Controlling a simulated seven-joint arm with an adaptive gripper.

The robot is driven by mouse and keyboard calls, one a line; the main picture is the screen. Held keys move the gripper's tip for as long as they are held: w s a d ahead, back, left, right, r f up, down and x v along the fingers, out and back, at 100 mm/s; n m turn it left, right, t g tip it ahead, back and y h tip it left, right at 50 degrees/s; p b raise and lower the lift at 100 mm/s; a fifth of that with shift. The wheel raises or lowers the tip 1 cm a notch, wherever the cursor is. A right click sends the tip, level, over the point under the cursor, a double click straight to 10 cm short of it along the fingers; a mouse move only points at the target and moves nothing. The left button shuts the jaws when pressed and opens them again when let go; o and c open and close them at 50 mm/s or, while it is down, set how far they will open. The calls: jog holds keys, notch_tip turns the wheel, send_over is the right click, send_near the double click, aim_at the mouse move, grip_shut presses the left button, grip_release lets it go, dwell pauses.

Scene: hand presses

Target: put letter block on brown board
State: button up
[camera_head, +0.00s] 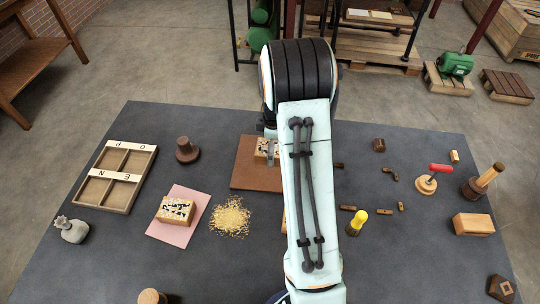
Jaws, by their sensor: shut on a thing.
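The brown board (243,174) lies on the dark table behind the middle, its right part hidden by my arm. A letter block (262,149), pale wood with black marks on top, is at the board's upper right part. My gripper (266,132) is mostly hidden behind my arm and is shut on this block. I cannot tell whether the block touches the board. A second block with black marks (175,211) lies on a pink sheet (172,236) at left.
A wooden tray (128,147) with lettered strips is at far left. A dark brown knob (187,150), a pile of pale grains (231,217) and a grey figure (72,231) stand nearby. Right of my arm are a yellow-handled tool (357,222), a red-handled stamp (427,184) and a wooden block (473,224).

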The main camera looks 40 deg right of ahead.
jog(key=w+f, duration=0.1)
jog(key=w+d+f, duration=0.1)
jog(key=f, duration=0.1)
jog(key=w+d+f, duration=0.1)
jog(key=f, duration=0.1)
jog(key=shift+w+f, duration=0.1)
jog(key=shift+w, duration=0.2)
jog(key=shift+w+d+f, duration=0.1)
jog(key=shift+w+f, duration=0.05)
jog(key=shift+f, duration=0.8)
jog(key=shift+w+d+f, duration=0.1)
jog(key=shift+w+f, duration=0.05)
jog(key=shift+f, duration=0.75)
jog(key=shift+f, duration=0.15)
jog(key=o, duration=1.2)
jog(key=shift+o, duration=0.2)
